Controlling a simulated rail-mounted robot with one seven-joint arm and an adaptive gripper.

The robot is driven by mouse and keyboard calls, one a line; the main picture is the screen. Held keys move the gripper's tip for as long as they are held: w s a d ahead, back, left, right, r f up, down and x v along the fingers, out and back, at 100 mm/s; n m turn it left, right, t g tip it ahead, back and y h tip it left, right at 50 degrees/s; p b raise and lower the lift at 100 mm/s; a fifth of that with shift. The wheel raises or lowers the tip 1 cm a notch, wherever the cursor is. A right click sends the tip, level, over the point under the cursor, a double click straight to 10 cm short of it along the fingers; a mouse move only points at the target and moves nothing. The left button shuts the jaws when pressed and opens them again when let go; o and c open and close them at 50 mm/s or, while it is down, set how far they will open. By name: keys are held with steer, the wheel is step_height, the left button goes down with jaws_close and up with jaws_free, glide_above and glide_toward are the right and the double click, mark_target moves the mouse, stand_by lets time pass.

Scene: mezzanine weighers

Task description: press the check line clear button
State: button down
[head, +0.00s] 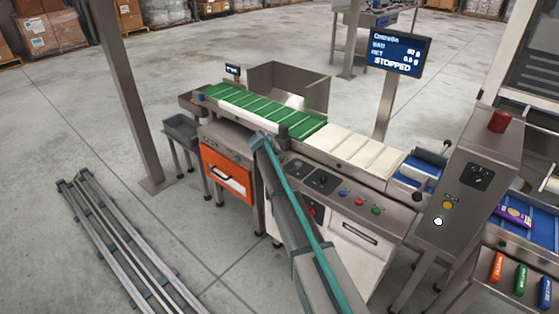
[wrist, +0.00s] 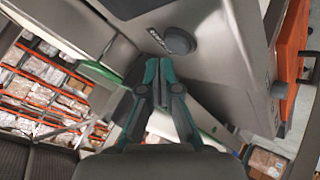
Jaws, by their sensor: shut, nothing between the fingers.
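The checkweigher's front panel (head: 330,183) carries small blue (head: 344,193), red (head: 359,201) and green (head: 376,209) buttons; their labels are too small to read, so I cannot tell which is the clear button. A screen (head: 396,54) above reads STOPPED. My arm rises across the front of the machine in the head view, with its far end left of the panel buttons; the fingertips are not clear there. In the wrist view my gripper (wrist: 158,72) is shut and empty. A dark round knob or button (wrist: 178,41) with an unreadable label is on a grey metal face just beyond the fingertips, apart from them.
A green belt (head: 255,107) and a pale belt (head: 362,147) run behind the panel. An orange door (head: 226,173) is left of my arm. At right stands a grey column with a red lamp (head: 499,121), a yellow button (head: 446,205) and a white one (head: 438,222). Rails (head: 125,245) lie at left.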

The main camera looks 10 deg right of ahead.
steer(key=shift+f+b, duration=0.45)
steer(key=shift+f+b, duration=0.3)
steer(key=shift+f, duration=0.15)
stand_by(0.7)
steer(key=shift+r, duration=0.85)
steer(key=shift+r, duration=0.1)
steer(key=shift+r+p, duration=0.85)
steer(key=shift+r, duration=1.6)
